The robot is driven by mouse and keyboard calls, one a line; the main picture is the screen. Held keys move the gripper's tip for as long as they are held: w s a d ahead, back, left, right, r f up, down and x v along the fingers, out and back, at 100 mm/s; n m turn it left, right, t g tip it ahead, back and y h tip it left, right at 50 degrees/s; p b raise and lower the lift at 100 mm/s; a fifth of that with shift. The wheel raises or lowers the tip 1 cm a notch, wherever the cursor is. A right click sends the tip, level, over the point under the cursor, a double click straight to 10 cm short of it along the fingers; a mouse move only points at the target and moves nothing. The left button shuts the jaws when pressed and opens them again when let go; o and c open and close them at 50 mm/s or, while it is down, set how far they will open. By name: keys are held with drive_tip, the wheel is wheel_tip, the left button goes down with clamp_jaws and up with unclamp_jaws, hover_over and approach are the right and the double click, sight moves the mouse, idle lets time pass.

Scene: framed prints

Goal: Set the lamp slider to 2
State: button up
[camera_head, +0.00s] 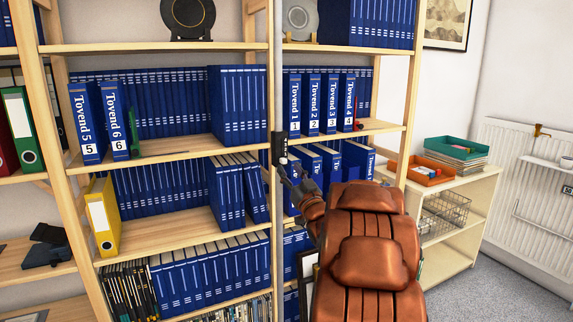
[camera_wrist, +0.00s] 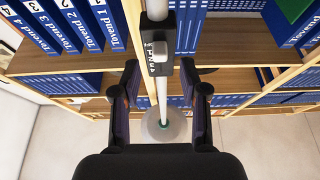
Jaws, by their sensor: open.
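The lamp's slim grey pole (camera_head: 278,70) stands upright in front of the shelves. A black slider box (camera_head: 279,148) is mounted on it, and it also shows in the wrist view (camera_wrist: 152,66). The marks are too small to read surely, so I cannot tell the setting. My gripper (camera_head: 289,172) is just below the box in the head view. In the wrist view my gripper (camera_wrist: 167,80) is open, its dark fingers apart on either side of the pole and box, with nothing visibly held.
Wooden shelves (camera_head: 185,145) full of blue binders (camera_head: 238,105) stand close behind the pole. The round lamp base (camera_wrist: 168,127) rests on the floor. A low cabinet (camera_head: 484,196) with an orange tray (camera_head: 420,171) stands at right. Grey floor (camera_head: 500,290) is clear at lower right.

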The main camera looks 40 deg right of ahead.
sight(285, 162)
drive_tip(key=shift+x, duration=1.55)
clamp_jaws()
drive_tip(key=shift+r, duration=0.1)
